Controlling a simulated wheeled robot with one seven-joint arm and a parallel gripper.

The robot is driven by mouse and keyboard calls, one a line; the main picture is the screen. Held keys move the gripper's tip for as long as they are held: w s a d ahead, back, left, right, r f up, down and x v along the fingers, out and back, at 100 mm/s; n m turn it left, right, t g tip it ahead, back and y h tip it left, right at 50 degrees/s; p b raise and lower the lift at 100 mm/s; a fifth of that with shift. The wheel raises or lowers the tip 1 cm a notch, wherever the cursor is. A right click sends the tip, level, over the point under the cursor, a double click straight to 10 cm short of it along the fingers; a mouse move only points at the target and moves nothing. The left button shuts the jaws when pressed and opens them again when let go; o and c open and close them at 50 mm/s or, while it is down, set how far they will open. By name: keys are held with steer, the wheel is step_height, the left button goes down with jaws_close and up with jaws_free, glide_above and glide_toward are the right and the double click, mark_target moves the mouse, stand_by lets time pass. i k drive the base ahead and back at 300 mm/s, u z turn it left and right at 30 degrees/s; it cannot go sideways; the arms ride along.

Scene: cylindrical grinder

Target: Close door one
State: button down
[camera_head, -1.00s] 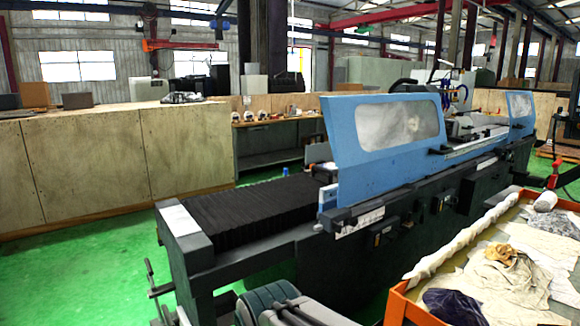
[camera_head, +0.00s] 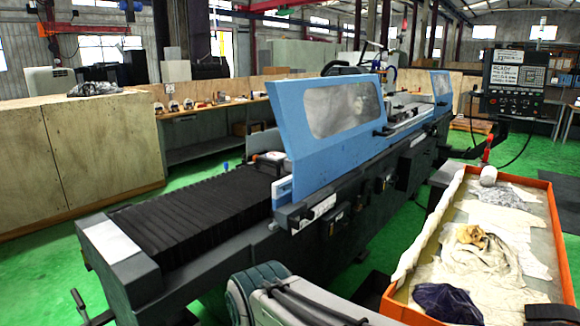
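The grinder has two blue sliding doors with windows. The near door (camera_head: 330,130) is large and stands toward the left part of the machine. The far door (camera_head: 441,88) is smaller and stands at the machine's far right end. Between them is an open gap in which the grinder's work area (camera_head: 405,105) shows. I cannot tell from the picture which door is door one. A dark handle (camera_head: 383,131) sits at the near door's right lower edge. My gripper is not in view; only part of my arm shows at the bottom centre.
An orange-rimmed tray (camera_head: 560,235) with cloths stands at the right, close to the machine front. A control panel (camera_head: 515,80) hangs at the upper right. A black bellows cover (camera_head: 190,215) spans the left bed. Wooden cabinets (camera_head: 80,160) stand behind; green floor is free at left.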

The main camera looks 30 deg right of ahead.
mark_target(334, 150)
steer(key=z, duration=0.1)
steer(key=i, duration=1)
